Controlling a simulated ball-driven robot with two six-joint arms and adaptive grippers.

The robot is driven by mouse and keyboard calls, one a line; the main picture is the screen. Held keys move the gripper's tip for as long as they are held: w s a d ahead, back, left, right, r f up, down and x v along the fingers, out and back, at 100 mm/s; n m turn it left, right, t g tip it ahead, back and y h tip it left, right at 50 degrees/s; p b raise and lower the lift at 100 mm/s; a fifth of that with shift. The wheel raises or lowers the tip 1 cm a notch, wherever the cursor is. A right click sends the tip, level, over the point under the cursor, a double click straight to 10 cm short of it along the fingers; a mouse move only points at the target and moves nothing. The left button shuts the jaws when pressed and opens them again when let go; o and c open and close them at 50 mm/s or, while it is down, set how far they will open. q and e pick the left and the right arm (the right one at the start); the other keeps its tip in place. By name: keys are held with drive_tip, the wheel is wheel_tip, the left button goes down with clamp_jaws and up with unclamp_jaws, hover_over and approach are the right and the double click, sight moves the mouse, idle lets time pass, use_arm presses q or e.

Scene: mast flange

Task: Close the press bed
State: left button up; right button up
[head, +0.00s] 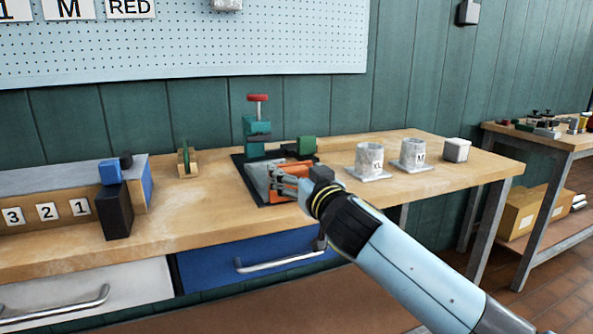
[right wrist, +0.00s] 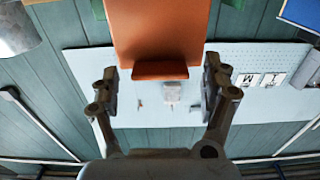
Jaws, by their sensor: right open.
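The press stands on a black base plate (head: 243,188) on the wooden bench, with a teal frame (head: 257,130) and a red handle (head: 258,98) on top. Its orange press bed (head: 292,170) shows partly behind my right gripper (head: 280,180). The gripper is at the front of the press, and it hides much of the bed. In the right wrist view an orange slab with a front lip (right wrist: 160,71) lies between the two spread fingers of my right gripper (right wrist: 160,82). Gaps show on both sides, so the fingers are open. My left gripper is not in view.
A black block (head: 115,210) and a numbered box (head: 60,205) stand at left.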

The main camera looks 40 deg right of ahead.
drive_tip(key=shift+w+d, duration=0.1)
drive_tip(key=shift+w, duration=0.3)
